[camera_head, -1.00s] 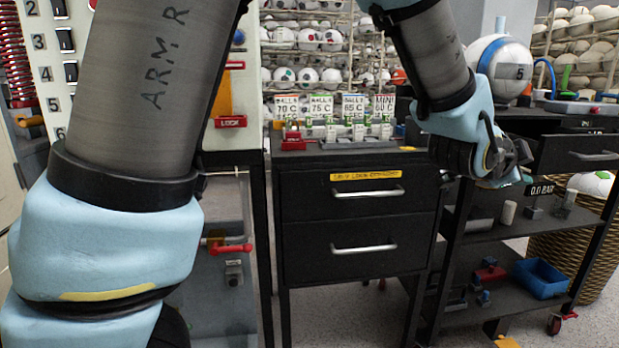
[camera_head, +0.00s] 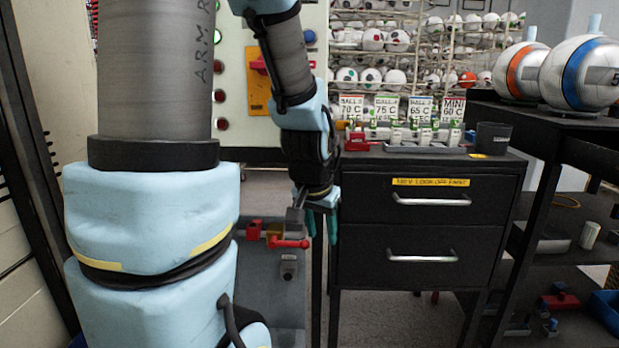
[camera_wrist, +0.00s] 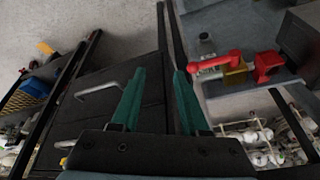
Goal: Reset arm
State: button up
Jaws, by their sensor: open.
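My gripper (camera_head: 321,226) hangs downward in front of the left edge of the black drawer cabinet (camera_head: 345,212). Its two green fingers are apart and empty; they also show in the wrist view (camera_wrist: 156,95). Nothing lies between the fingertips. My arm is folded, with the elbow high and the forearm pointing down. In the head view the gripper is right beside a red valve handle (camera_head: 290,243); I cannot tell the exact gap. In the wrist view the red handle (camera_wrist: 215,63) is to the right of the fingers and apart from them.
The cabinet has two closed drawers (camera_head: 430,200). On it stand a row of labelled holders (camera_head: 405,130) and a dark cup (camera_head: 493,138). A dark shelf table (camera_head: 560,140) with two striped spheres (camera_head: 585,74) is on the right. Racks of balls (camera_head: 430,40) stand behind.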

jog(key=s+a+f+n+g+y, duration=0.1)
jog(key=s+a+f+n+g, duration=0.1)
jog(key=s+a+n, duration=0.55)
notch_tip(320, 180, up, 16)
jog(key=w+a+m+p, duration=0.1)
jog(key=m+p, duration=0.1)
jog(key=p, duration=1.4)
jog(key=shift+w+a+r+m, duration=0.25)
jog(key=shift+w+a+m, duration=0.1)
jog(key=shift+a, duration=0.05)
jog(key=shift+o, duration=0.3)
